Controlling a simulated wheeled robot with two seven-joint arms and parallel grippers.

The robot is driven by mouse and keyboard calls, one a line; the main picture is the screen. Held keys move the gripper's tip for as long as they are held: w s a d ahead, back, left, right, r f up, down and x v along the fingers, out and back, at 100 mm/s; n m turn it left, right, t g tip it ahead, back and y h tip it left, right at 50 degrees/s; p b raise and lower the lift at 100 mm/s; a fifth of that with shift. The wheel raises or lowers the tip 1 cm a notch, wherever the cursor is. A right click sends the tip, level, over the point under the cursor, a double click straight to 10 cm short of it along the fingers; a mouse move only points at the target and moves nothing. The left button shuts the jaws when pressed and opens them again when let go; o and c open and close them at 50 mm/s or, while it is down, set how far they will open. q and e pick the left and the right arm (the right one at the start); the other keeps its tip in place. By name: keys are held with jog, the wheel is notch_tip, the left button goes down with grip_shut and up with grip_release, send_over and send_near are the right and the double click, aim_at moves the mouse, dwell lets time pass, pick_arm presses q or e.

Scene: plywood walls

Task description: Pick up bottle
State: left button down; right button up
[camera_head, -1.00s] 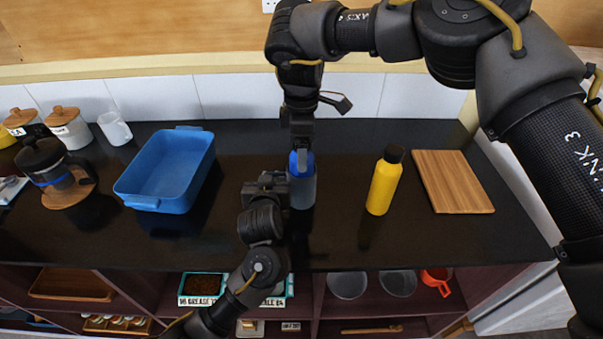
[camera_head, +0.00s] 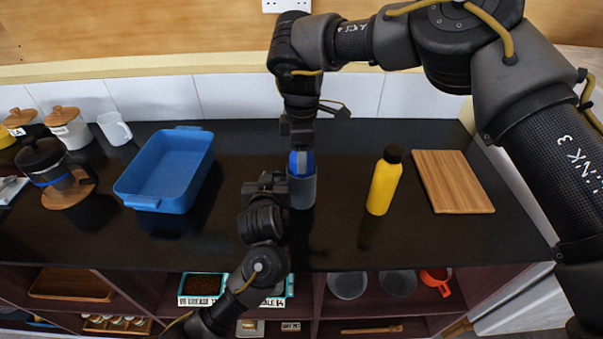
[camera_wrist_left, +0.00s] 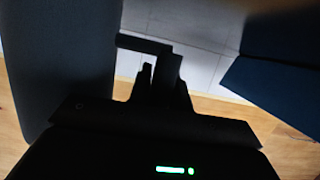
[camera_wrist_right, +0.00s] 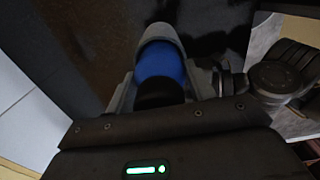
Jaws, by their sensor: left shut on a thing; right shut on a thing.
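A grey bottle (camera_head: 303,192) with a blue upper part stands upright on the black counter in the head view. My right gripper (camera_head: 300,150) comes down from above and is shut on its upper part. In the right wrist view the bottle's blue band (camera_wrist_right: 160,62) and black part lie between the fingers. My left gripper (camera_head: 284,188) is level with the bottle's grey body at its left side and is shut on it; the contact is hard to see. The left wrist view is dark, with the fingers (camera_wrist_left: 160,85) in the middle. A yellow bottle (camera_head: 384,184) with a black cap stands to the right.
A blue tray (camera_head: 128,198) lies to the left on the counter. A wooden board (camera_head: 453,182) lies at the right. A French press (camera_head: 50,165), lidded jars and a white mug (camera_head: 115,129) stand at the far left. Shelves with items are below the counter.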

jog(key=shift+r, duration=0.15)
jog(key=shift+r, duration=6.2)
pick_arm(q)
jog(key=c, duration=1.2)
grip_release()
jog(key=v, duration=0.7)
jog(key=shift+s+r, duration=0.1)
jog(key=shift+s, duration=0.1)
jog(key=shift+s, duration=0.1)
pick_arm(e)
jog(key=shift+f, duration=0.1)
